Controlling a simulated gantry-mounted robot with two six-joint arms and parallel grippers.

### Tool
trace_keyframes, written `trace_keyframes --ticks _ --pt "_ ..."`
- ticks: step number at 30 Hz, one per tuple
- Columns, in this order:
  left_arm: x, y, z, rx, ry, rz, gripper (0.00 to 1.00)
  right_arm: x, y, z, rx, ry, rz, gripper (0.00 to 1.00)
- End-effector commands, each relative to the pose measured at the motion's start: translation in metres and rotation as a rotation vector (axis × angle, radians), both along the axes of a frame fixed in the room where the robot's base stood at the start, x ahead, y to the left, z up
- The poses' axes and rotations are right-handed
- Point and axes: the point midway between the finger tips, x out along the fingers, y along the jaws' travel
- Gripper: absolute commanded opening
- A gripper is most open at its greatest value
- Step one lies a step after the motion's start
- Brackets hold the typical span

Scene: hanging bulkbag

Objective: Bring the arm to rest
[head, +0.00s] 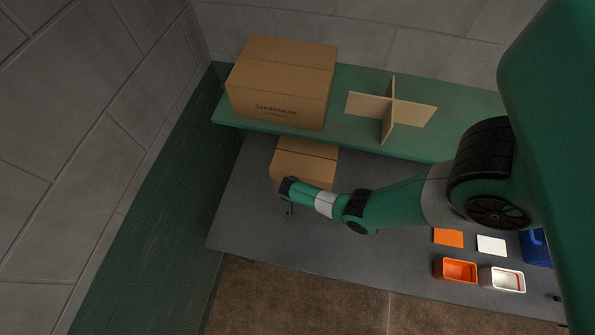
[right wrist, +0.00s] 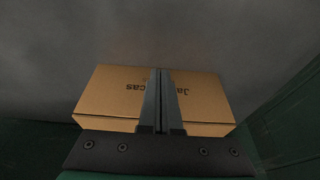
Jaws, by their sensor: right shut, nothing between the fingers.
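My right arm comes in from the right in the head view and stretches left over the grey lower surface. Its gripper (head: 290,209) is small there, in front of a brown cardboard box (head: 306,160) under the green shelf. In the right wrist view the gripper (right wrist: 161,72) has its two fingers together with nothing between them. A cardboard box (right wrist: 110,90) with upside-down dark lettering shows behind the fingers. I cannot tell from this view whether they touch it. My left gripper is out of view.
A larger carton (head: 283,85) and a crossed cardboard divider (head: 390,108) sit on the green shelf (head: 455,100). An orange bin (head: 456,270), a white bin (head: 503,279) and a blue container (head: 536,247) stand at the right. The grey surface (head: 245,215) is clear at the left.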

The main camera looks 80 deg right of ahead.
Motion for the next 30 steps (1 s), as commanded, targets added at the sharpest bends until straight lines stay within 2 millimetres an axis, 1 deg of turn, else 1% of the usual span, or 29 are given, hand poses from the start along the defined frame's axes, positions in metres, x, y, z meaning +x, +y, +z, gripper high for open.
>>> trace_keyframes --ticks 1,3,7,10,21,23,25,26,29,30 --pt "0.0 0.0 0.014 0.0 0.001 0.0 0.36 0.0 0.004 0.019 0.0 -0.001 0.002 0.0" --pt "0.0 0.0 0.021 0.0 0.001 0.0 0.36 0.0 0.008 0.03 0.001 -0.001 0.001 0.0" --pt "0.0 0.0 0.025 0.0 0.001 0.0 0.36 0.001 0.013 0.042 0.001 -0.001 0.0 0.0" --pt "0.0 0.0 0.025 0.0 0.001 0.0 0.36 0.001 0.014 0.045 0.002 0.001 0.0 0.0" --pt "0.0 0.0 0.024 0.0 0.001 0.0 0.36 0.001 0.014 0.044 0.001 0.001 0.001 0.0" --pt "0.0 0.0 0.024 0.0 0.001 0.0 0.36 0.005 0.017 0.045 0.001 -0.002 0.014 0.0" --pt "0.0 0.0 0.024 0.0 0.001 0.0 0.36 0.023 0.018 0.053 -0.007 -0.025 0.036 0.0" --pt "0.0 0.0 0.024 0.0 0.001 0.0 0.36 0.035 0.019 0.059 -0.014 -0.043 0.049 0.0" --pt "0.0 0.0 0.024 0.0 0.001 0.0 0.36 0.09 0.017 0.094 -0.053 -0.142 0.095 0.0" --pt "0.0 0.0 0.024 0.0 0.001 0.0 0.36 0.115 0.012 0.116 -0.099 -0.19 0.118 0.0"
